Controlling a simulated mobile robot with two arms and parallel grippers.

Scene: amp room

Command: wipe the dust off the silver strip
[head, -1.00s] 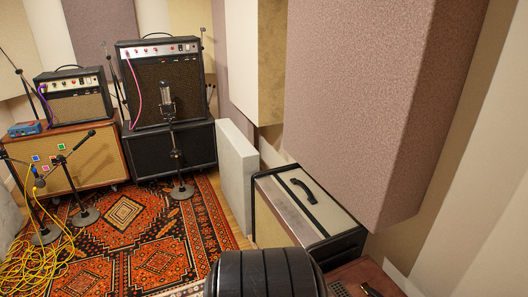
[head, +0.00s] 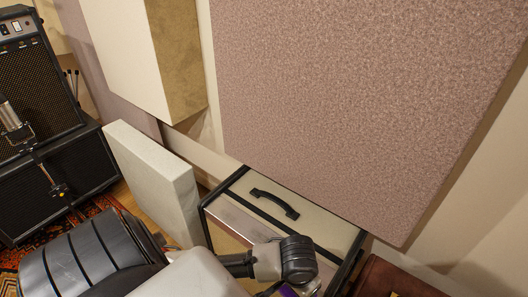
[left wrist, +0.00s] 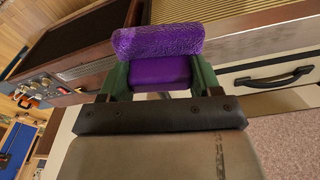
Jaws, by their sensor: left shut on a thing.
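The silver strip (head: 236,222) runs along the front top edge of a cream-topped amp (head: 322,228). In the left wrist view the strip (left wrist: 265,44) lies right of the purple pad, between the ribbed grille and the cream top. I cannot make out dust on it. My left gripper (left wrist: 160,78) is shut on a purple fuzzy pad (left wrist: 157,40), held between its green fingers. In the head view only a sliver of the pad (head: 288,291) shows at the bottom edge; whether it touches the amp is hidden. My right gripper is not in view.
A black handle (head: 275,204) stands up from the amp's top. A large mauve wall panel (head: 360,100) overhangs behind it. A pale slab (head: 150,180) stands to its left. A brown wooden surface (head: 392,278) is at the right. A microphone stand (head: 45,165) is at far left.

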